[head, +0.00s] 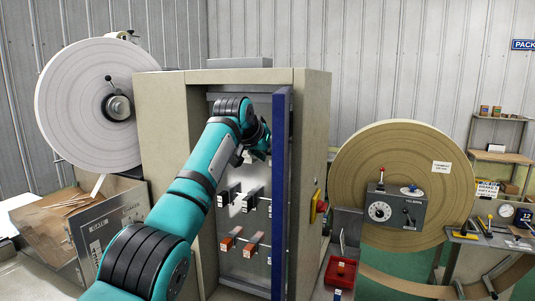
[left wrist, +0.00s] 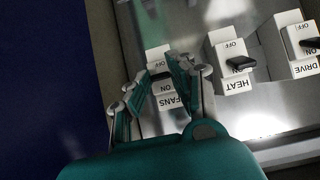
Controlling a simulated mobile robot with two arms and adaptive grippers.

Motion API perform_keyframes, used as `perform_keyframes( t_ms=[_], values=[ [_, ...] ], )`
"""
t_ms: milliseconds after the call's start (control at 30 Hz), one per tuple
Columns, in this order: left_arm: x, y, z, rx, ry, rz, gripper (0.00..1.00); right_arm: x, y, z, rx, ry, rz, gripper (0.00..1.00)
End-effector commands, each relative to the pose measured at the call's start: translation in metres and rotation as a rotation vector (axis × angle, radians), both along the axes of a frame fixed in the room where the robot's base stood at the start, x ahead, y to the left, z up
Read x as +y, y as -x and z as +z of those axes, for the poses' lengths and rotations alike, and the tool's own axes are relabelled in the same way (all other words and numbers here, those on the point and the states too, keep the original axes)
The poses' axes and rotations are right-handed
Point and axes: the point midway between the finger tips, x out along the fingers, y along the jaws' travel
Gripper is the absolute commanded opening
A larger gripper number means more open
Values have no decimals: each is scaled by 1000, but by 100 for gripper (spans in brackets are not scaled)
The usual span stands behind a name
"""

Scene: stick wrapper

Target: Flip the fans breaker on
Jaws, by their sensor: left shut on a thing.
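The fans breaker (left wrist: 162,103) has a white face marked FANS, ON and OFF, upside down in the left wrist view. My left gripper (left wrist: 160,72) is shut on it, with one finger on each side of its dark lever. The fingers hide part of the lever, so I cannot tell its exact position. In the head view my left gripper (head: 262,150) reaches into the open cabinet (head: 163,150), at the upper part of the panel. The fans breaker is hidden there behind my arm. My right gripper is not in view.
The heat breaker (left wrist: 230,66) and drive breaker (left wrist: 300,50) sit beside the fans breaker. The blue cabinet door (head: 281,200) stands open close to the right of my left arm. Lower breakers (head: 230,240) include orange ones. A red tray (head: 341,272) lies to the right.

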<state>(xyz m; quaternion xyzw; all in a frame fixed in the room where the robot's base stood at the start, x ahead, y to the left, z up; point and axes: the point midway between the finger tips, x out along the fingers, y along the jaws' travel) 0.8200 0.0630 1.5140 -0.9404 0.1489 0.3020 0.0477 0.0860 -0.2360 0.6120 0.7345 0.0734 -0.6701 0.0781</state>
Motion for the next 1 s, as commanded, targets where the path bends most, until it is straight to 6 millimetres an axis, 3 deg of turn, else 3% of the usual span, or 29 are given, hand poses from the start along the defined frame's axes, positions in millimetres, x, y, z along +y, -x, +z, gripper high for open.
perform_keyframes(
  t_ms=[233, 267, 400, 767, 1000],
  values=[
    [0, 0, 1, -3, 1, 0, 0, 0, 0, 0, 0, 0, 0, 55],
    [0, 0, 1, -3, 0, -1, 26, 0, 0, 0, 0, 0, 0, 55],
    [0, 0, 1, -2, 0, -1, 44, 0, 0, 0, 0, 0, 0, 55],
    [1, 2, 2, -2, 0, -1, 44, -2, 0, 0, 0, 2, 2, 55],
    [8, 23, 18, -6, 1, -1, 44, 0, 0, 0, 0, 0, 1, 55]
  ],
)
